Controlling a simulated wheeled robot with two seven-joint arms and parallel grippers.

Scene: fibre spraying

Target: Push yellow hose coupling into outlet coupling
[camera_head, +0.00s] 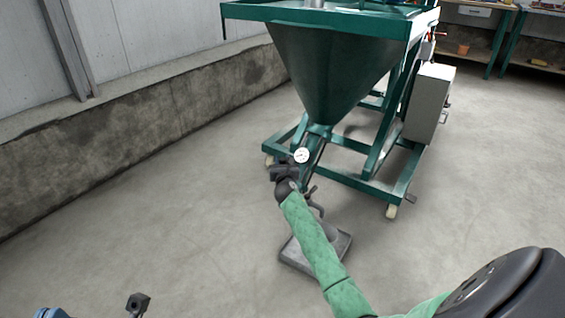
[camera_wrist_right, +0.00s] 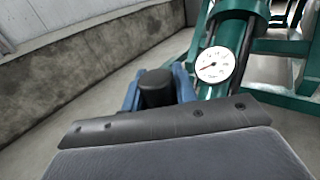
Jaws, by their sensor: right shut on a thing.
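My right gripper (camera_head: 286,176) is at the lower end of the green outlet pipe (camera_head: 312,150) under the hopper. In the wrist view its blue fingers (camera_wrist_right: 157,92) are on both sides of a dark cylindrical piece (camera_wrist_right: 155,86), shut on it. No yellow shows on this piece, and its far end is hidden. A white round gauge (camera_head: 301,156) sits on the outlet pipe, just beyond the gripper; it also shows in the wrist view (camera_wrist_right: 215,64). Whether the couplings touch cannot be seen. Only small parts of my left gripper (camera_head: 138,302) show at the bottom left edge; its jaws are unclear.
The green hopper (camera_head: 335,65) stands on a wheeled green frame (camera_head: 350,180) with a grey box (camera_head: 428,102) at its right. A grey square plate (camera_head: 300,258) lies on the floor beneath my right arm. A low concrete wall (camera_head: 120,135) runs along the left.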

